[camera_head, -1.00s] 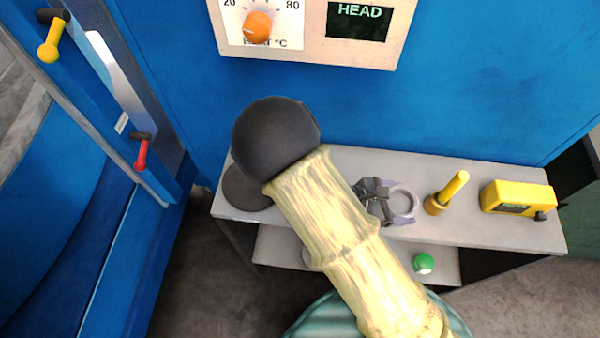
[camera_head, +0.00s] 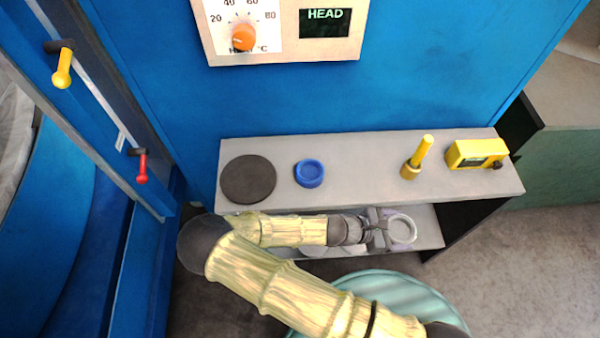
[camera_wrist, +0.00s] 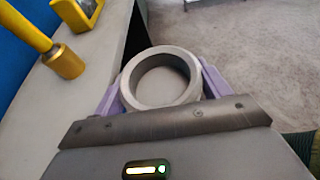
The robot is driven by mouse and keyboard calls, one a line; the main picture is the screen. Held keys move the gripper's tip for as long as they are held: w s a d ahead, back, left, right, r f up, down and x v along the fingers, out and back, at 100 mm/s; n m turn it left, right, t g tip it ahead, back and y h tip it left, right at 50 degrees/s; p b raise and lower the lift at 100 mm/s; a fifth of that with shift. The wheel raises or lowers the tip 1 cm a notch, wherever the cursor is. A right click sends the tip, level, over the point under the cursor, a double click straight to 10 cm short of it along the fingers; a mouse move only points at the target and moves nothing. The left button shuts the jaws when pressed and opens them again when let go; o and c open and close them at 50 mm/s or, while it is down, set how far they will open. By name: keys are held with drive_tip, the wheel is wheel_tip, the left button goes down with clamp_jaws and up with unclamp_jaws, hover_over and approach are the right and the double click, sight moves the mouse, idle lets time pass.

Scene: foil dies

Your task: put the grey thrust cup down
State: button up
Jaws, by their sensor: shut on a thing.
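The grey thrust cup (camera_head: 403,229) is a round grey ring held at the end of my gripper (camera_head: 388,229). In the wrist view the cup (camera_wrist: 161,79) sits between the two purple fingers of my gripper (camera_wrist: 160,88), its open side facing the camera. My gripper is shut on it. In the head view the cup appears in front of the shelf's front edge, over the lower shelf; its height cannot be told exactly. No surface shows touching the cup.
The grey top shelf (camera_head: 370,160) carries a dark round pad (camera_head: 248,179), a blue cup (camera_head: 309,173), a yellow-handled tool (camera_head: 417,158) and a yellow box (camera_head: 477,154). Bare room lies between the blue cup and the tool. A lower shelf (camera_head: 429,212) is underneath. A blue wall stands behind.

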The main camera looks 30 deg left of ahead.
drive_tip(key=shift+d+f, duration=0.15)
drive_tip(key=shift+d, duration=0.15)
drive_tip(key=shift+w+d+f+n+t+b, duration=0.2)
drive_tip(key=shift+w+f, duration=0.1)
drive_tip(key=shift+w, duration=0.3)
drive_tip(key=shift+w+d+f+n+t+b, duration=0.15)
drive_tip(key=shift+w+f+t+b, duration=0.1)
drive_tip(key=shift+w, duration=0.3)
drive_tip(key=w+d+n+t+y+b, duration=0.1)
drive_tip(key=w+n+y, duration=0.1)
drive_tip(key=w, duration=0.3)
drive_tip(key=w+d+r+n+t+y+b, duration=0.1)
drive_tip(key=w+n+y, duration=0.1)
drive_tip(key=w, duration=0.2)
drive_tip(key=w+d+n+t+y+b, duration=0.1)
drive_tip(key=w+d+n+t+y, duration=0.1)
drive_tip(key=w, duration=0.3)
drive_tip(key=shift+w+r, duration=0.3)
drive_tip(key=w+d+r+n+y, duration=0.1)
drive_tip(key=d, duration=0.1)
drive_tip(key=w+d+r+n+y+b, duration=0.1)
drive_tip(key=w+d+r, duration=0.1)
drive_tip(key=shift+w+r+t, duration=0.2)
drive_tip(key=shift+t, duration=0.15)
drive_tip(key=w+d+r+n+y+b, duration=0.1)
drive_tip(key=d+r+n+y, duration=0.1)
drive_tip(key=d+r, duration=0.3)
drive_tip(key=shift+w+d+r+y+b, duration=0.3)
drive_tip(key=shift+d+r+y, duration=0.1)
drive_tip(key=shift+r, duration=0.1)
